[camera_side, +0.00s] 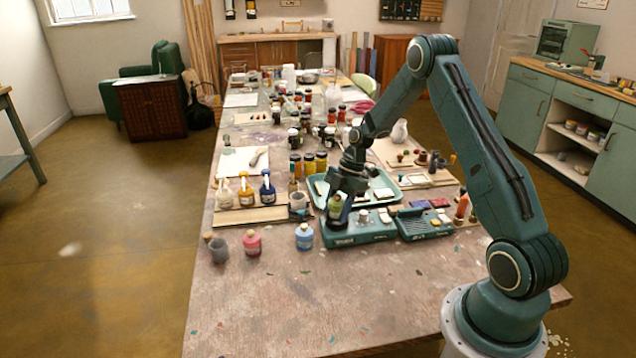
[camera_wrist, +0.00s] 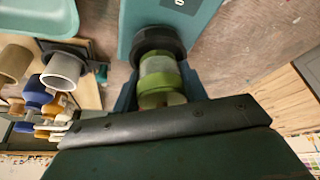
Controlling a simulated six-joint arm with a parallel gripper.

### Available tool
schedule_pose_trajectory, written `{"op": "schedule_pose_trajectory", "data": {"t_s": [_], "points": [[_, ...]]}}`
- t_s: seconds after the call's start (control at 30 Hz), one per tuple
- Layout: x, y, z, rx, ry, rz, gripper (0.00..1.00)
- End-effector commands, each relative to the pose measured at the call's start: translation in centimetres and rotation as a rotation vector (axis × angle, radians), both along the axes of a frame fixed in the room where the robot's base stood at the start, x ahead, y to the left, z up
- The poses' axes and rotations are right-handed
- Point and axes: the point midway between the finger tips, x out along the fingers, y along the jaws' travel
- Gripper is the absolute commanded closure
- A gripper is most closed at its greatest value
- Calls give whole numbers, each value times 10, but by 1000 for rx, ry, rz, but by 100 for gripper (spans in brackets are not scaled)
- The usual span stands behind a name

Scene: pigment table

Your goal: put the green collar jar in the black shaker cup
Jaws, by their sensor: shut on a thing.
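The green collar jar (camera_side: 335,206) is between the fingers of my gripper (camera_side: 338,198), which is shut on it. In the wrist view the jar (camera_wrist: 160,78) shows a green collar and a paler body, with a finger on each side. The black shaker cup (camera_side: 338,224) stands on the teal machine (camera_side: 352,236) directly below the jar. In the wrist view the dark cup rim (camera_wrist: 158,40) shows just beyond the jar's lower end. I cannot tell whether the jar's bottom is inside the cup or just above it.
A pink jar (camera_side: 252,243), a blue jar (camera_side: 304,237) and a grey cup (camera_side: 219,250) stand to the left. Pump bottles (camera_side: 246,190) are behind them. A teal tray (camera_side: 400,181) lies behind the machine. The table's front is mostly clear.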

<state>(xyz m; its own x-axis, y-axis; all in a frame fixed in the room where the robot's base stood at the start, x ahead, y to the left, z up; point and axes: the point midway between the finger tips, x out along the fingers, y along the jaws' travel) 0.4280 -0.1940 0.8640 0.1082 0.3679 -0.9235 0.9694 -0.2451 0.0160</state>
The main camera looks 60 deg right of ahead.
Motion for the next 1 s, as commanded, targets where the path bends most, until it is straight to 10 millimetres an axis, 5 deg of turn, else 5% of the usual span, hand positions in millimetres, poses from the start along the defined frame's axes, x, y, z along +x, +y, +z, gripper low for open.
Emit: {"op": "schedule_pose_trajectory", "data": {"t_s": [0.03,0.73,0.77,0.8,0.9,1.0], "points": [[-4,2,-20,2,18,-10,84],[-4,3,-28,2,18,-9,84],[-4,3,-28,2,18,-9,55],[-4,3,-28,2,18,-9,48],[-5,3,-28,2,18,-9,32],[-5,2,-28,2,18,-10,32]]}}
